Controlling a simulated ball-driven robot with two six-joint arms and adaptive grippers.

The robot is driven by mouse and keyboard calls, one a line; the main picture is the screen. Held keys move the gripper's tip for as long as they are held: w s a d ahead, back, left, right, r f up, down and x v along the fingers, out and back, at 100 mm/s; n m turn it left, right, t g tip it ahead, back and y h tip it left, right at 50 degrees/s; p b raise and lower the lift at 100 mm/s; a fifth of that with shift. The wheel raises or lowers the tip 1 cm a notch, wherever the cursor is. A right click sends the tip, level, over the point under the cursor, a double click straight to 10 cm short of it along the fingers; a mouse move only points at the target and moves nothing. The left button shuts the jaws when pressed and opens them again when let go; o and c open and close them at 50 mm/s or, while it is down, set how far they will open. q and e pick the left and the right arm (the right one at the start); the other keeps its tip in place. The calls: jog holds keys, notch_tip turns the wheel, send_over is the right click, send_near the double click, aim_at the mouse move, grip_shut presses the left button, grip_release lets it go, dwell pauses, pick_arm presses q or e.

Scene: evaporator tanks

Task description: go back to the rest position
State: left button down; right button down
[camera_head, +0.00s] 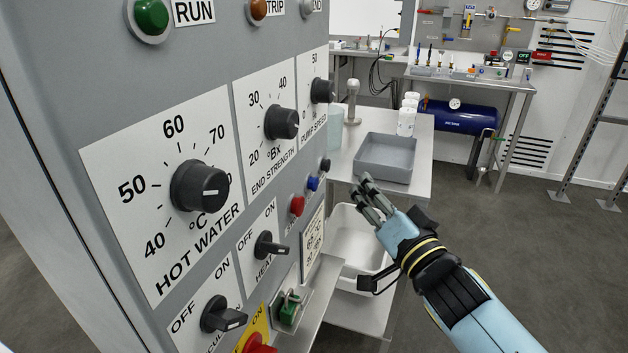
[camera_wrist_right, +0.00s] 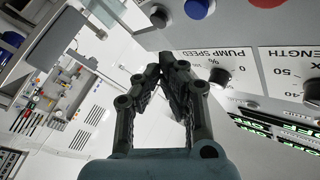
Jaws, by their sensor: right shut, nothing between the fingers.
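My right gripper (camera_head: 370,198) is in front of the grey control panel (camera_head: 208,100), to the right of its buttons. Its fingers are shut with nothing between them, and it touches nothing that I can see. In the right wrist view my gripper (camera_wrist_right: 160,68) shows with its fingertips together, and the panel fills the right side. My left gripper is not in view.
The panel carries a hot water knob (camera_head: 200,187), a red button (camera_head: 297,205) and a blue button (camera_head: 313,183). Behind my gripper a grey tray (camera_head: 386,158) sits on a table, with a white bin (camera_head: 352,245) below. Open floor lies at the right.

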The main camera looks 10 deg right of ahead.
dwell(0.5)
jog(key=s+d+f+g+h+b, duration=0.1)
jog(key=s+d+f+g+b, duration=0.3)
jog(key=f, duration=0.9)
jog(key=s+f+g+h+b, duration=0.1)
jog(key=s+f+b, duration=0.1)
jog(key=s+f, duration=0.8)
jog(key=s+d+f+g+h+b, duration=0.1)
jog(key=s+f+g+b, duration=0.15)
jog(key=f, duration=1.25)
jog(key=s+d+f+g+b, duration=0.25)
jog(key=s+f+g, duration=0.25)
jog(key=s+f, duration=0.95)
jog(key=s+d+f+n+g, duration=0.1)
jog(key=s+f+n+g, duration=0.1)
jog(key=s, duration=0.7)
jog(key=s+d+f+n+g+h, duration=0.1)
jog(key=s+f+n+g, duration=0.2)
jog(key=s, duration=0.7)
jog(key=shift+s+d+f+g, duration=0.25)
jog(key=shift+f+g, duration=0.3)
jog(key=shift+f, duration=0.35)
